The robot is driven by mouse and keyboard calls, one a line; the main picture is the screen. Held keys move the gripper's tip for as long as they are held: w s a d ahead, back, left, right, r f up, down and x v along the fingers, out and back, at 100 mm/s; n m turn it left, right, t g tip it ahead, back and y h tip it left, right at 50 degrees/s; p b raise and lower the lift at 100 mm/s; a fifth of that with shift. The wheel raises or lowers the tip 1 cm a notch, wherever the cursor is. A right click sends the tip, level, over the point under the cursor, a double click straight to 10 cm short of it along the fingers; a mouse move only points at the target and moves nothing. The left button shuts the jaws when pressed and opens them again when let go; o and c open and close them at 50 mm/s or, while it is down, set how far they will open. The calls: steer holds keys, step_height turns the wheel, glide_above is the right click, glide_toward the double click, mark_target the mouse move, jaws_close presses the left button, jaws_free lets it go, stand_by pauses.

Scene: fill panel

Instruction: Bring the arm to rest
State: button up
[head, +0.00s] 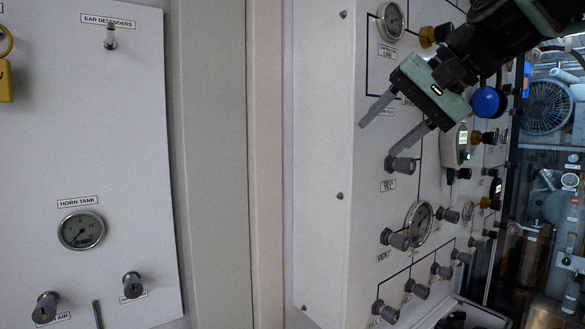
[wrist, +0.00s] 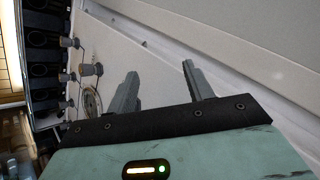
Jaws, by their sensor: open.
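My gripper (head: 375,131) is at the upper right of the head view, in front of the white fill panel (head: 322,190). Its two grey fingers are apart with nothing between them. In the wrist view the open fingers (wrist: 160,82) point toward the pale panel face and its edge. My dark arm enters from the top right corner in the head view and hides part of the panel. A grey knob (head: 402,165) on the panel shows just below the lower finger; I cannot tell whether they touch.
The panel carries several knobs, a gauge (head: 418,222) and a blue ball-shaped part (head: 487,102) beside my gripper. At left, another white panel (head: 120,180) holds a horn tank gauge (head: 81,231) and a hook (head: 110,38). Machinery stands at far right. The space before the left panel looks clear.

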steer(key=s+a+f+n+g+h, duration=0.25)
steer(key=s+f, duration=0.45)
steer(key=f, duration=0.4)
steer(key=s+a+f+n+g+h, duration=0.1)
steer(key=s+a+f+n+g, duration=0.15)
steer(key=s+f, duration=0.6)
steer(key=s+d+f+n+g+h, duration=0.1)
steer(key=s+d+f+n+h, duration=0.2)
steer(key=s+f, duration=0.7)
step_height(320, 180, down, 4)
steer(key=shift+s+d+f+n, duration=0.1)
steer(key=shift+s+d+n, duration=0.35)
steer(key=shift+n, duration=0.75)
steer(key=shift+w, duration=0.1)
